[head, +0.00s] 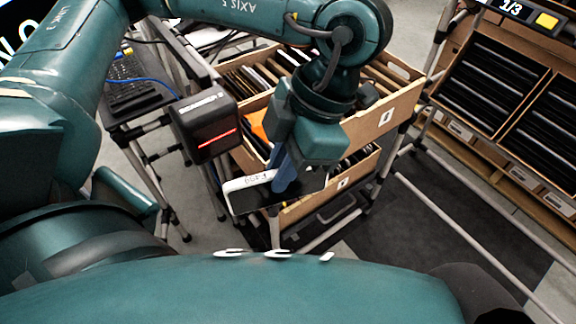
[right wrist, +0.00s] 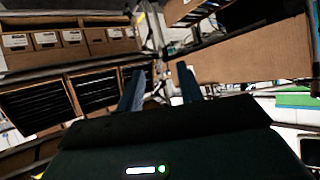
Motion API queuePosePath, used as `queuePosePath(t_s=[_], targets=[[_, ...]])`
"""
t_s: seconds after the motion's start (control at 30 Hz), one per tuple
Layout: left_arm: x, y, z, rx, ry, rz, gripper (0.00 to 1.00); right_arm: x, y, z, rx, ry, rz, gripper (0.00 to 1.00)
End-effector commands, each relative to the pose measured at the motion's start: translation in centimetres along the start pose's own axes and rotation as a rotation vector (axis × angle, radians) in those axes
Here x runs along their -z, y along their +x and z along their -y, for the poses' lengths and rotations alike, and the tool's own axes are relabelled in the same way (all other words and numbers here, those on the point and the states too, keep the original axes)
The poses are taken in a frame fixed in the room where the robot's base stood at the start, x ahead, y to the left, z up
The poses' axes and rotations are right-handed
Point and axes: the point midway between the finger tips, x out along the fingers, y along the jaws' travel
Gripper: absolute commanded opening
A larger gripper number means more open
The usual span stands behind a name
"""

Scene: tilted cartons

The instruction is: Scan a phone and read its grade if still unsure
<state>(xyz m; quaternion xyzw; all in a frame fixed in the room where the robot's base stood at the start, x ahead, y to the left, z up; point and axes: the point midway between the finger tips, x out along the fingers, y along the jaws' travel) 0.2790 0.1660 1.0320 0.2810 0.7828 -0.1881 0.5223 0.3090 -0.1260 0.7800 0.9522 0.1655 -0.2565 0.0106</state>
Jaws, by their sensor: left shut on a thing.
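My left gripper (head: 283,178) is shut on a phone (head: 243,199), dark-faced with a white strip along its upper edge. The strip bears small print that I cannot read for sure. The phone is held in the air in front of the cartons. A black box-shaped scanner (head: 207,124) with a glowing red line stands to the left of the phone and above it in the head view, apart from it. My right gripper (right wrist: 160,90) shows in the right wrist view with its two blue fingers apart and nothing between them.
A tilted upper carton (head: 375,119) and a lower carton (head: 338,187) hold rows of thin items on a tube-frame rack. Wooden shelving with dark slotted bins (head: 489,81) stands at the right, with a "1/3" display (head: 510,8). A keyboard (head: 130,92) lies at the left.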

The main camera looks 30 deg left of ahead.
Motion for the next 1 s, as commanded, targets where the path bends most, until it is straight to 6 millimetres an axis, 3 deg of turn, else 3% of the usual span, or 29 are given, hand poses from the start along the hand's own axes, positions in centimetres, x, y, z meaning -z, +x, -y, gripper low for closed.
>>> queuePosePath(t_s=[0.37, 0.57, 1.0], targets=[[0.3, -0.7, -0.1, 0.000, 0.000, 0.002, 0.00, 0.2, -0.4, -0.2, -0.008, 0.001, 0.007, 0.36], [2.2, -5.4, -0.1, 0.000, -0.001, 0.004, 0.00, 2.1, -1.8, -0.4, -0.024, -0.017, 0.028, 0.36], [6.3, -15.3, -0.1, -0.001, -0.002, 0.004, 0.00, 1.5, -3.2, -2.4, -0.091, 0.012, 0.152, 0.36]])
